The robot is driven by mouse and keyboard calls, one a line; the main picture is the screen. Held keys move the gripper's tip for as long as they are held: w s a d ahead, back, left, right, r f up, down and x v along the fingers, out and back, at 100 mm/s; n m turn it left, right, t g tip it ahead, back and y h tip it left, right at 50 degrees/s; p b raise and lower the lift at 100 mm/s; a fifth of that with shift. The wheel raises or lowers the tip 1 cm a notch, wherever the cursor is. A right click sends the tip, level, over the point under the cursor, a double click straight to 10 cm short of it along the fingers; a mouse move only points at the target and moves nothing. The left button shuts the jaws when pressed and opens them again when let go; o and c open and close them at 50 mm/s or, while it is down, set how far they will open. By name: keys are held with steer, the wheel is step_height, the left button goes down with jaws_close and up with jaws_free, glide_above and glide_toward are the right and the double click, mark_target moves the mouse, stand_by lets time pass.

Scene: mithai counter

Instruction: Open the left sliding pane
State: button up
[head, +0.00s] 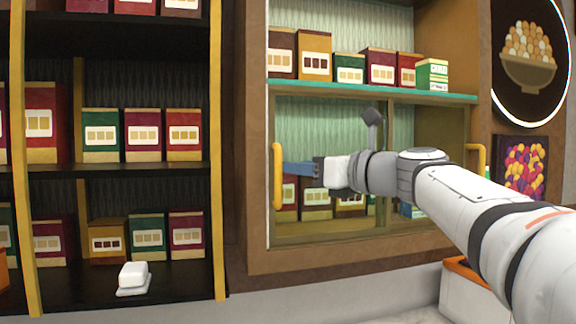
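The left sliding pane (335,122) is a see-through panel with a brown frame in the lower part of the wall cabinet. It spans from the cabinet's left side to the stile near the middle. Its yellow upright handle (277,190) is at its left edge. My gripper (288,168) reaches in from the right, across the front of the panes. Its blue fingers point left, with their tips at or very near the handle. I cannot tell whether they touch it or how far apart they are. My arm hides part of the right pane (430,122).
A second yellow handle (481,160) is at the right pane's right edge. A teal shelf (370,91) with several boxes lies above the panes. A dark shelf unit (110,170) with sweet boxes stands left. An orange-topped white bin (465,290) is below my arm.

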steer(key=x, duration=0.5)
steer(key=shift+p, duration=0.35)
jaws_close()
